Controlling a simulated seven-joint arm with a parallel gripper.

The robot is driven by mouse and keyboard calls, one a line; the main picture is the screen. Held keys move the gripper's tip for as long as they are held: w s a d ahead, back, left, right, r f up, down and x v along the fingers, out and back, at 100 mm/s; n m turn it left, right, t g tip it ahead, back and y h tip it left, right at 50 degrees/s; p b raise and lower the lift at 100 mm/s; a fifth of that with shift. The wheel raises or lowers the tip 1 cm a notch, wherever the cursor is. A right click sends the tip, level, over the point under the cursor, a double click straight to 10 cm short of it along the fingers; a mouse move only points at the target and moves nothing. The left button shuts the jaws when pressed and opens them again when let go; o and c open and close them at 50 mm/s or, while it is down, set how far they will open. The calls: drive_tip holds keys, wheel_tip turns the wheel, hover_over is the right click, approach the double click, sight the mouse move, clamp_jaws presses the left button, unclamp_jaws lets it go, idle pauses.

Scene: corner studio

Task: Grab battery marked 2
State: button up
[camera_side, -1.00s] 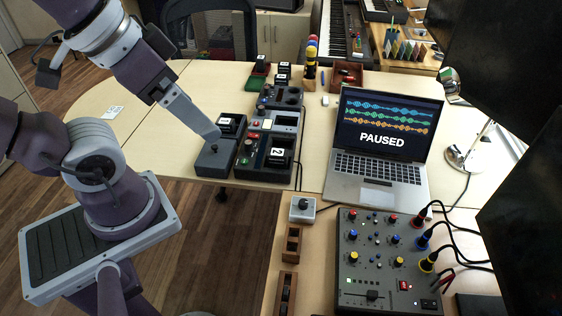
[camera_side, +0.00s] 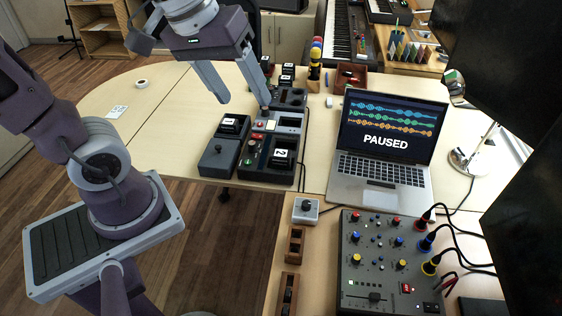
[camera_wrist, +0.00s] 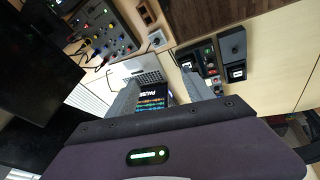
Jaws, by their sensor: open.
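The battery marked 2 (camera_side: 283,158) is a black block with a white label, seated at the right front of a dark grey device (camera_side: 262,172) with coloured buttons. In the wrist view, a small white-labelled dark block (camera_wrist: 187,65) beside the right finger may be it, but its number is unreadable. My gripper (camera_side: 242,102) is open and empty, its two long grey fingers well apart. It hangs above the table, behind and to the left of the battery in the side view. In the wrist view my gripper (camera_wrist: 160,78) frames part of the laptop.
A lever box (camera_side: 216,158) with another labelled black battery (camera_side: 231,123) stands left of the device. More labelled batteries (camera_side: 288,68) stand farther back. A laptop (camera_side: 383,150) showing PAUSED is on the right, with a mixer (camera_side: 390,262) in front.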

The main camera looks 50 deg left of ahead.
drive_tip(key=w+a+f+n+g, duration=0.1)
drive_tip(key=w+a+f+n, duration=0.15)
drive_tip(key=w+n, duration=0.2)
drive_tip(key=w+a+f+n+g, duration=0.1)
drive_tip(key=w+a+f+n, duration=0.1)
drive_tip(key=w+f+n, duration=0.3)
drive_tip(key=n+g, duration=0.2)
drive_tip(key=n, duration=0.9)
hover_over(281, 153)
drive_tip(key=f, duration=1.9)
drive_tip(key=shift+s+a, duration=0.1)
drive_tip(key=shift+a, duration=0.3)
drive_tip(key=f, duration=0.7)
drive_tip(key=shift+d, duration=0.35)
clamp_jaws()
